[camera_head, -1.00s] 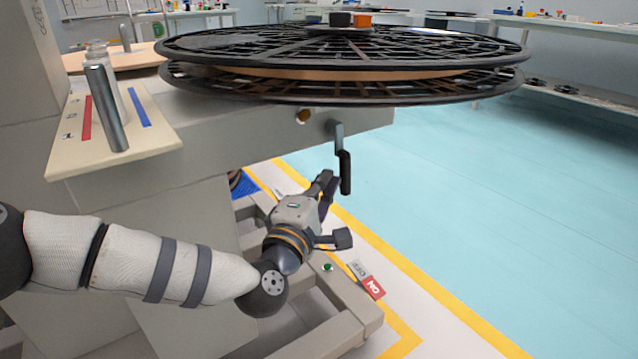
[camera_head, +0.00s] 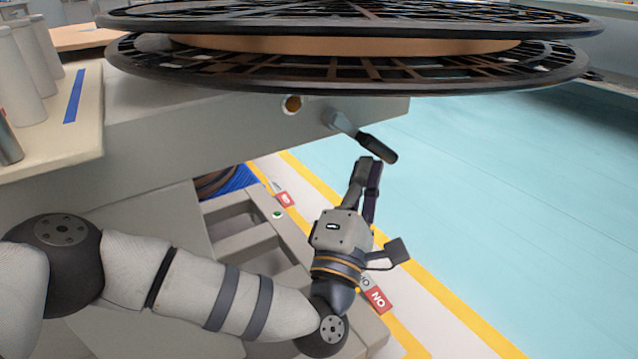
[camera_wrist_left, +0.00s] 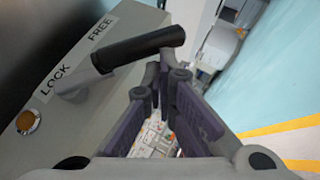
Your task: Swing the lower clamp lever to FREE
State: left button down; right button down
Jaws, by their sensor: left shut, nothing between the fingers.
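The clamp lever (camera_head: 378,148), a grey arm with a black grip, sticks out from the grey housing under the reel. Its grip slants down to the right in the head view. In the left wrist view the black grip (camera_wrist_left: 140,47) points up to the right, past a plate (camera_wrist_left: 75,55) lettered LOCK and FREE. The FREE end is higher in that view. My left gripper (camera_head: 369,166) is shut and empty, with its fingertips close by the grip. I cannot tell whether they touch. The fingertips (camera_wrist_left: 165,75) also show in the left wrist view. My right gripper is not in view.
A large black reel (camera_head: 345,65) sits just above the lever. An orange round button (camera_head: 292,104) is left of it on the housing (camera_head: 240,130). Below are a grey base frame and a red NO tag (camera_head: 378,299). Open blue floor (camera_head: 500,200) lies to the right.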

pick_arm(q)
jog(key=shift+w+d+r, duration=0.65)
jog(key=shift+d, duration=0.2)
dwell(0.3)
